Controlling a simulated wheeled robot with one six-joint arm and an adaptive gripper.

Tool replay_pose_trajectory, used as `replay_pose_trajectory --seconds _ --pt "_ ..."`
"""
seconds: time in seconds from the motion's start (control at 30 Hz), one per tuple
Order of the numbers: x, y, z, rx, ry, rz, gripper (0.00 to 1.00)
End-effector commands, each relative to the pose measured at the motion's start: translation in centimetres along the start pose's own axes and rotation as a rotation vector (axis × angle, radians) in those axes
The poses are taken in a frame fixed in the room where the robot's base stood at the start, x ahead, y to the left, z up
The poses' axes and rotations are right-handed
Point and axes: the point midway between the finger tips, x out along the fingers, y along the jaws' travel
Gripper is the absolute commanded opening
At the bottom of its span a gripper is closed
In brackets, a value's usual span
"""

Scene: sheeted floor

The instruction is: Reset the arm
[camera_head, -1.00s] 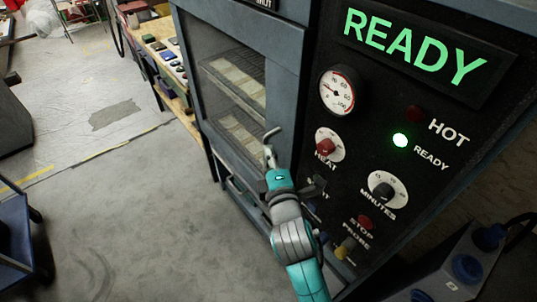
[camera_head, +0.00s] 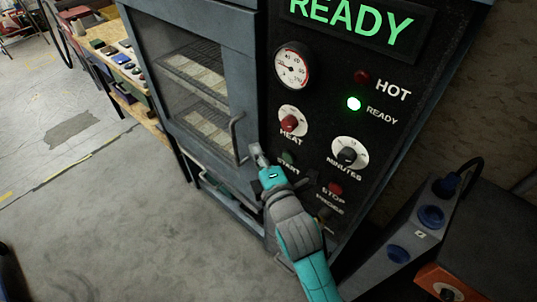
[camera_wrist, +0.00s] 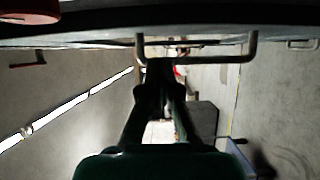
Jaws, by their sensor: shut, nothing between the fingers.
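My gripper (camera_head: 257,154) is shut and empty, just right of the metal door handle (camera_head: 235,140) of the grey oven in the head view. I cannot tell whether the fingertips touch the handle. In the wrist view the handle (camera_wrist: 215,60) crosses the top, and the dark fingers of my gripper (camera_wrist: 160,70) point at it. My teal and grey arm reaches up from the lower right of the head view. The oven door (camera_head: 190,85) looks closed, with racks holding pale slabs behind its glass.
The control panel (camera_head: 325,130) carries a READY sign, a lit green lamp, a gauge, knobs and buttons close to my gripper. A grey box with blue sockets (camera_head: 415,225) stands at right. A workbench (camera_head: 120,65) is at left; the floor in front is clear.

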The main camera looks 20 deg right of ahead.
Motion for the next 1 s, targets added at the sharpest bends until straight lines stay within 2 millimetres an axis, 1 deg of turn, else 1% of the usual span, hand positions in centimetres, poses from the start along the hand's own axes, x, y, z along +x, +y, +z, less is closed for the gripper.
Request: replay_pose_trajectory --seconds 0.03,0.2,0.47,0.57,0.67,0.77,0.97,1.0 --pt "-0.5 0.0 0.8 0.002 -0.004 0.001 0.00" --pt "-1.3 0.0 2.0 0.001 -0.002 0.000 0.00" --pt "-1.7 0.0 2.4 0.002 0.001 0.000 0.00" --pt "-2.3 -0.7 2.5 0.024 0.000 -0.007 0.00" --pt "-3.6 -2.1 2.6 0.082 -0.002 -0.020 0.00" --pt "-5.9 -4.2 2.9 0.173 -0.007 -0.039 0.00" --pt "-11.7 -8.2 3.3 0.404 -0.026 -0.077 0.00" --pt "-12.8 -8.9 3.4 0.450 -0.031 -0.084 0.00"
